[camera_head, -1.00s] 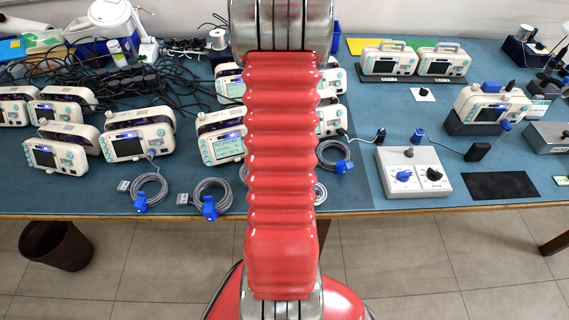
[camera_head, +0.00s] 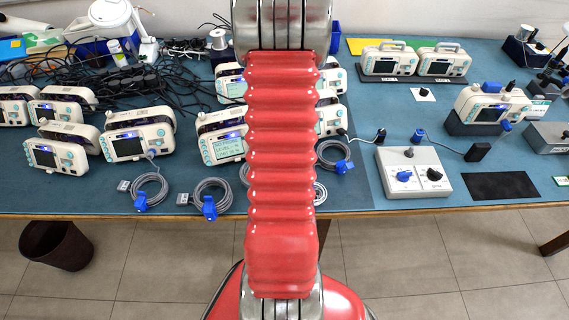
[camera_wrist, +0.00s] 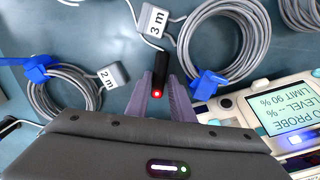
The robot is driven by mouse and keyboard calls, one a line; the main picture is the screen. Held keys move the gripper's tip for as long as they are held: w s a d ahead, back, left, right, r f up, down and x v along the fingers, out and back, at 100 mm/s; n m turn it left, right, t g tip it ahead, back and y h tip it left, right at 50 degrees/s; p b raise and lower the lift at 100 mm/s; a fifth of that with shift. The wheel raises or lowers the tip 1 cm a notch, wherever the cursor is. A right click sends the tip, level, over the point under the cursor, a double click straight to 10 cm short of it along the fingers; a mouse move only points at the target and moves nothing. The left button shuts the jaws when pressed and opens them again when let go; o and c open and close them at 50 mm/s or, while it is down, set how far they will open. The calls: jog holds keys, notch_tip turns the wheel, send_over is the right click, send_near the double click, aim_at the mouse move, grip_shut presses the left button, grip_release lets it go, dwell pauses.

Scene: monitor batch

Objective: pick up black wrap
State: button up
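A dark, narrow, rounded piece (camera_wrist: 161,66) shows in the wrist view, with a glowing red spot at its near end. A thin grey cable runs close to its far end. I cannot tell for sure that it is the black wrap. My gripper (camera_wrist: 160,77) has a finger on each side of this piece. The gaps between fingers and piece are too small to tell contact. In the head view my red arm hides the gripper and this spot.
Coiled grey cables with blue wraps (camera_wrist: 38,69) (camera_wrist: 208,82) lie on both sides of the gripper. A 3 m tag (camera_wrist: 153,20) and a 2 m tag (camera_wrist: 112,75) are close by. A lit monitor (camera_wrist: 285,115) stands at the right. Blue table (camera_head: 370,60) is bare in places.

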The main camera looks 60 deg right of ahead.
grip_shut()
jog(key=shift+r, duration=0.15)
notch_tip(320, 180, up, 10)
dwell(0.6)
dwell(0.4)
